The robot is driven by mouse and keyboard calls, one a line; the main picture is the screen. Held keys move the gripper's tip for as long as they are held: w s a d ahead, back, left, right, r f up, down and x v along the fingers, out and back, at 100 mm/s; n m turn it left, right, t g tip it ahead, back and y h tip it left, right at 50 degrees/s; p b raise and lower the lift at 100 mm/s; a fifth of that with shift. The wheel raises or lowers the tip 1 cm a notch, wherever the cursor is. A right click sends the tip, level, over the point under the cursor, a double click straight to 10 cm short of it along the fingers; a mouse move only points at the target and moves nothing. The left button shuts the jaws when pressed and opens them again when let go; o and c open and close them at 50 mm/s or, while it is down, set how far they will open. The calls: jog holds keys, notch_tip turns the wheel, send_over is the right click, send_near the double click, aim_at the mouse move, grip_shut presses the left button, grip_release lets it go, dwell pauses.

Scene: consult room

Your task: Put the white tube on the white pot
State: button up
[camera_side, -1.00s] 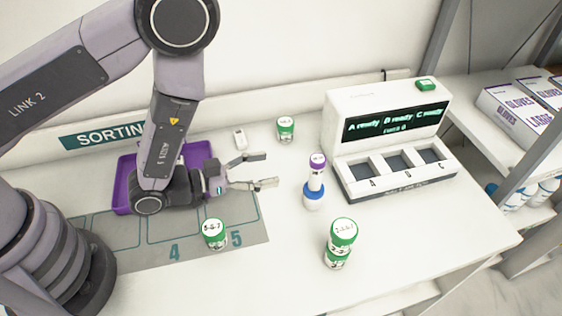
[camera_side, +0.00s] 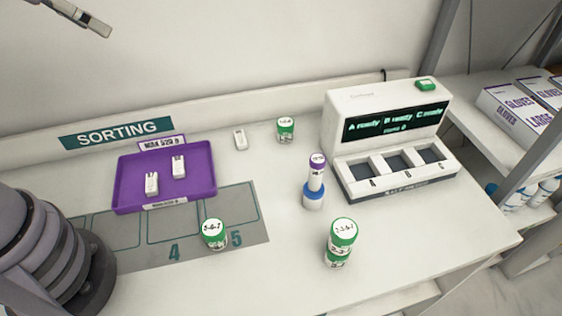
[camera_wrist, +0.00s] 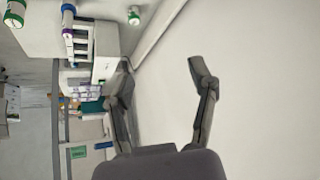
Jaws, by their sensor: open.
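The white tube (camera_side: 316,175) with a purple cap stands upright on top of the white pot (camera_side: 313,203) with a blue lid, in the middle of the table. They seem to touch, the tube resting on the lid. The wrist view shows the tube's purple cap (camera_wrist: 68,10) at its upper left. My gripper (camera_wrist: 160,72) is open and empty, its two fingers well apart with only bare wall between them. In the side view only part of it shows, at the top left edge, high above the table and far from the tube.
A purple tray (camera_side: 205,195) holds two small white pieces; another white piece (camera_side: 240,138) lies behind. Green-lidded pots stand at the back (camera_side: 285,129), on the grey mat (camera_side: 250,205), and stacked in front (camera_side: 342,238). An analyser (camera_side: 390,115) stands right of the tube.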

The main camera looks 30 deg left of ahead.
jog(key=s+a+r+n+g+y, duration=0.1)
jog(key=s+a+g, duration=0.1)
jog(key=s, duration=0.9)
jog(key=shift+a+r, duration=0.4)
jog(key=shift+a, duration=0.1)
